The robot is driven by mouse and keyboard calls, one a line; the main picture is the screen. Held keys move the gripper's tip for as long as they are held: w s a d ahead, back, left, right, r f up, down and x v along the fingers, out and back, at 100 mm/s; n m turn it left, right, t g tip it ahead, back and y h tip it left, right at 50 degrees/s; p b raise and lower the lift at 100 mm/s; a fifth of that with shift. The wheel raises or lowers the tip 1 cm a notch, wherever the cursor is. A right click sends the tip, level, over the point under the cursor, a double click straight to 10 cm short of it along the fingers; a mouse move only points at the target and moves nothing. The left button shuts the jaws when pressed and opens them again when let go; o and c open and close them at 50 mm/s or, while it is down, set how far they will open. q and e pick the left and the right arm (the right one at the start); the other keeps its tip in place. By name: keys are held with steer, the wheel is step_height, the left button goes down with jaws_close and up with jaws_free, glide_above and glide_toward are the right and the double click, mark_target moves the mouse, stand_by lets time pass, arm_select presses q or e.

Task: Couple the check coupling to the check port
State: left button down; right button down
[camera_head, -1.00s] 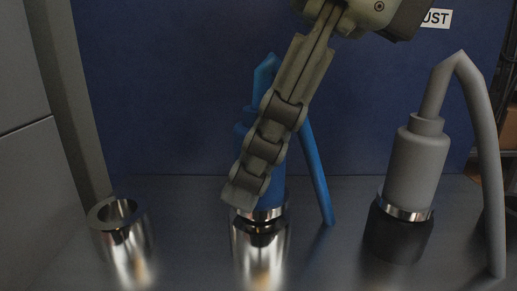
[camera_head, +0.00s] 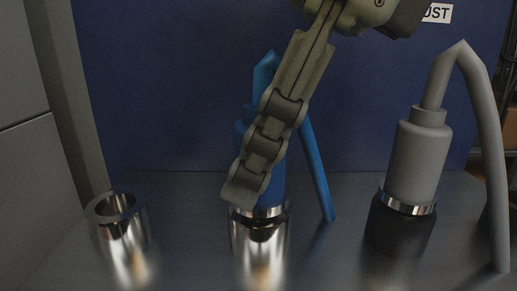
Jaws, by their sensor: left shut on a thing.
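A blue coupling (camera_head: 269,183) with a bent blue hose stands upright over a shiny metal port (camera_head: 259,245) in the middle. Its bright lower ring is at the port's mouth. I cannot tell whether it is seated. My left gripper (camera_head: 251,190) is shut on the blue coupling; its near finger crosses in front and hides part of the body. The far finger is hidden. An open, empty metal port (camera_head: 119,236) stands at the left. No readable label shows which coupling or port is the check one. My right gripper is out of view.
A grey coupling (camera_head: 418,160) with a looping grey hose stands on a black port (camera_head: 398,226) at the right. The metal deck (camera_head: 190,210) between the ports is bare.

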arm_select(q)
steer(key=c, duration=1)
jaws_free()
